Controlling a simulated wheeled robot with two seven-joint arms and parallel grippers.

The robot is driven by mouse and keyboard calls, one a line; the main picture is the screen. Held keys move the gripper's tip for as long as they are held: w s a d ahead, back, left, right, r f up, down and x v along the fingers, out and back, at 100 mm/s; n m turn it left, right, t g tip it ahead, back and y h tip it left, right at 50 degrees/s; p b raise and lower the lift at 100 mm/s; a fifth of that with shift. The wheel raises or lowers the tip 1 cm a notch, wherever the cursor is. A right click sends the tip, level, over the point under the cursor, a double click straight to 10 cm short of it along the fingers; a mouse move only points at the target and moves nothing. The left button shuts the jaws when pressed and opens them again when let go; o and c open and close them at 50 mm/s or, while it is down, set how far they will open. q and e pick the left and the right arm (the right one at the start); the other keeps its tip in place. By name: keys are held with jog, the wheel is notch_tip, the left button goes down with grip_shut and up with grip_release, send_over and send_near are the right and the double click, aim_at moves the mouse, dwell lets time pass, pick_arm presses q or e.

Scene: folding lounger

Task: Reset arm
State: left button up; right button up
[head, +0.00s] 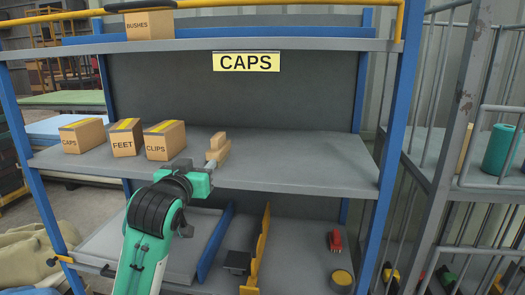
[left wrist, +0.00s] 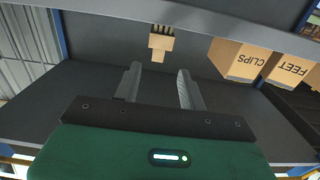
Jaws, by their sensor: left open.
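My left arm comes in from the bottom of the head view, and its green left gripper (head: 213,164) is at the middle shelf of a blue rack, right of the CLIPS box. In the left wrist view its two grey fingers (left wrist: 159,84) are apart, with nothing between them. A small light-wood piece (head: 219,146) stands just beyond the fingertips. In the left wrist view the wood piece (left wrist: 160,42) lies ahead of the gap, apart from the fingers. My right gripper is not in view.
Boxes labelled CAPS (head: 83,136), FEET (head: 126,138) and CLIPS (head: 165,141) stand left on the middle shelf (head: 310,165); its right side is clear. A BUSHES box (head: 150,25) sits above. A yellow divider (head: 262,245) and red item (head: 335,240) are below.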

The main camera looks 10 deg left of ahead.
pick_arm(q)
jog(key=s+f+g, duration=0.2)
jog(key=s+f, duration=0.2)
jog(key=f, duration=0.5)
jog(key=s+f+g, duration=0.2)
jog(key=s+f, duration=0.2)
jog(key=f, duration=0.5)
jog(key=s+f+g, duration=0.3)
jog(key=s+f, duration=0.1)
jog(key=f, duration=0.6)
jog(key=s+f+m+g, duration=0.1)
jog(key=s+f+g, duration=0.1)
jog(key=s+f, duration=0.55)
jog(key=s+f+g, duration=0.3)
jog(key=s+f, duration=0.1)
jog(key=s, duration=0.6)
jog(key=s+f+m+g, duration=0.1)
jog(key=s+f+g, duration=0.1)
jog(key=s+f, duration=0.55)
notch_tip(320, 180, down, 28)
jog(key=s+g, duration=0.2)
jog(key=s+a+f, duration=0.3)
jog(key=s+f, duration=1.5)
jog(key=f, duration=0.2)
jog(key=shift+s+a+f+g+y, duration=0.2)
jog(key=shift+s+f+g+y, duration=0.1)
jog(key=shift+s+g, duration=0.1)
